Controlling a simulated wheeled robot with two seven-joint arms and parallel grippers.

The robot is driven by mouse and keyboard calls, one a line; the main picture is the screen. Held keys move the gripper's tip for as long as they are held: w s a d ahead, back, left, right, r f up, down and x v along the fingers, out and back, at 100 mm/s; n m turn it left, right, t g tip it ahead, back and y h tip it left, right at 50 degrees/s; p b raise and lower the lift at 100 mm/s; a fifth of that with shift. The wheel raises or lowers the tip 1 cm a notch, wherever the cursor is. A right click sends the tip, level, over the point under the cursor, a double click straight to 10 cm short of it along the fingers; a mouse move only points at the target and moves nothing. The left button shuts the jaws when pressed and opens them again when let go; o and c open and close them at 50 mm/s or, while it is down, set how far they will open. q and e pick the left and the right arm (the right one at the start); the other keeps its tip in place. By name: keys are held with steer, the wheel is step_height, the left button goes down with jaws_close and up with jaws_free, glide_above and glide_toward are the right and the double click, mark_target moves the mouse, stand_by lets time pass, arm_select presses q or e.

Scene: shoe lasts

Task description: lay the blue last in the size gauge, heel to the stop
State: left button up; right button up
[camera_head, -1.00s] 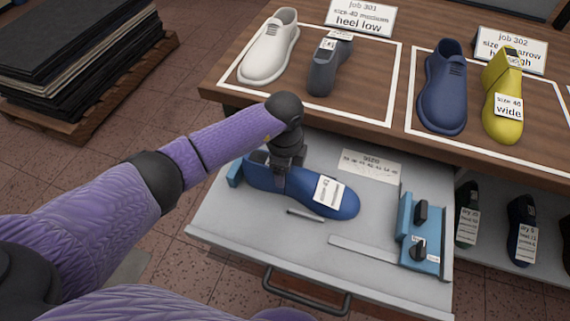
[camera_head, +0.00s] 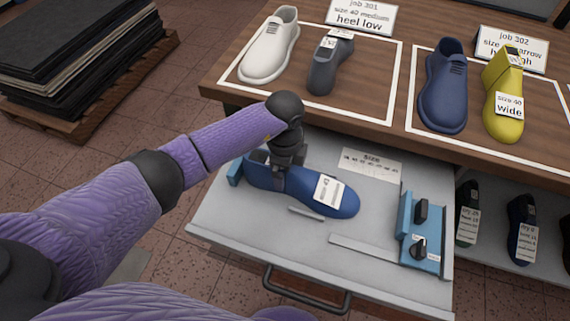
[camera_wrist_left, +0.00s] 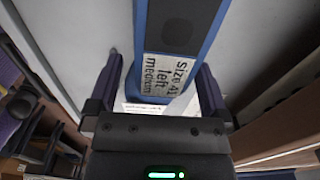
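The blue last (camera_head: 325,190) lies lengthwise in the open grey drawer (camera_head: 225,215), toe to the right, with a white label on its forepart. Its heel end is beside a small blue block (camera_head: 235,173) at the drawer's left; I cannot tell whether they touch. A blue fixture (camera_head: 419,238) with black knobs stands at the right, well clear of the toe. My left gripper (camera_head: 278,168) is over the heel part. In the left wrist view its fingers straddle the last (camera_wrist_left: 178,35), with a gap showing on the left side. My right gripper is not in view.
A white size card (camera_head: 371,164) and a flat strip (camera_head: 372,250) lie in the drawer, with a small grey bar (camera_head: 306,213) near the last. The wooden bench (camera_head: 400,55) above holds shoes and other lasts. More lasts stand on a shelf at right.

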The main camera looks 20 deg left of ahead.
arm_select(q)
step_height(320, 180, up, 9)
steer(key=p, duration=0.3)
steer(key=shift+p, duration=0.35)
steer(key=shift+r, duration=0.45)
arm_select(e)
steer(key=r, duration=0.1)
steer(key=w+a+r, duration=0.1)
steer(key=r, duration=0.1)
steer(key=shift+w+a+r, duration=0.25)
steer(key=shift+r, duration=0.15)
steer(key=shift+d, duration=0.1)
arm_select(q)
steer(key=shift+s, duration=0.1)
